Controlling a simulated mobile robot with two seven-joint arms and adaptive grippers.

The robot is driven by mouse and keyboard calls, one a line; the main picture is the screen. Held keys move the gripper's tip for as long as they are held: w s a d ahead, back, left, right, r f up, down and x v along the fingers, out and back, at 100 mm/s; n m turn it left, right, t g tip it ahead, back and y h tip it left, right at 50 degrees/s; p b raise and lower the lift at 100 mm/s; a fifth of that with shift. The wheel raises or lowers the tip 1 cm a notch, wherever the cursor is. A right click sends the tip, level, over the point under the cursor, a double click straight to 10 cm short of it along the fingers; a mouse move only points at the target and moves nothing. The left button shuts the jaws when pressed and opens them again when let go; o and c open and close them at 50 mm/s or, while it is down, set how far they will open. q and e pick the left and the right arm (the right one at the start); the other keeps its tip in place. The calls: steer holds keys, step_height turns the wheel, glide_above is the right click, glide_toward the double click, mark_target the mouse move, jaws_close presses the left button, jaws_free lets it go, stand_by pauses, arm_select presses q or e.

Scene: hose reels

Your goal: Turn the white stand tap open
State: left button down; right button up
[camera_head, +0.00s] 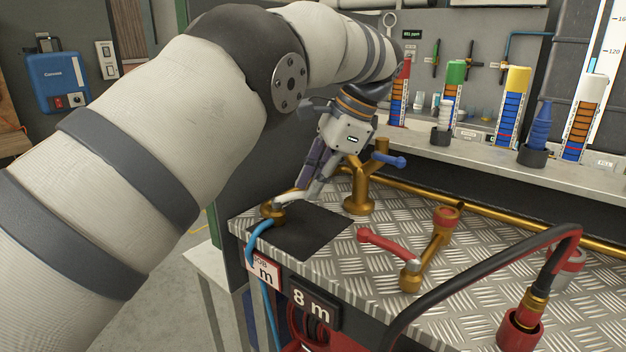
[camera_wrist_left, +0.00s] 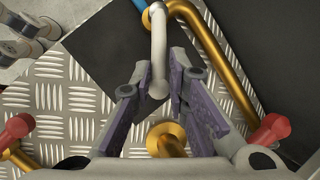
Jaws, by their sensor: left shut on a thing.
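The white stand tap has a white lever (camera_head: 288,198) on a brass body (camera_head: 273,213) at the left end of the metal bench. My left gripper (camera_head: 312,192) reaches down from above with its fingers at the lever's free end. In the left wrist view the rounded end of the white lever (camera_wrist_left: 158,62) lies between the purple-padded fingertips (camera_wrist_left: 160,84), and the gripper is shut on it. The fingers partly hide the lever in the head view. My right gripper is in neither view.
A brass tap with a blue lever (camera_head: 388,159) stands just right of my gripper. A red-levered tap (camera_head: 388,246) is nearer the front. A black hose (camera_head: 480,272) arches over the right front. A blue hose (camera_head: 253,250) hangs below the white tap. Coloured gauges line the back shelf (camera_head: 460,160).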

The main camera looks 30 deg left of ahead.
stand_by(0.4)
arm_select(q)
steer(key=c, duration=1.6)
jaws_free()
steer(key=shift+w, duration=0.1)
steer(key=shift+c, duration=0.2)
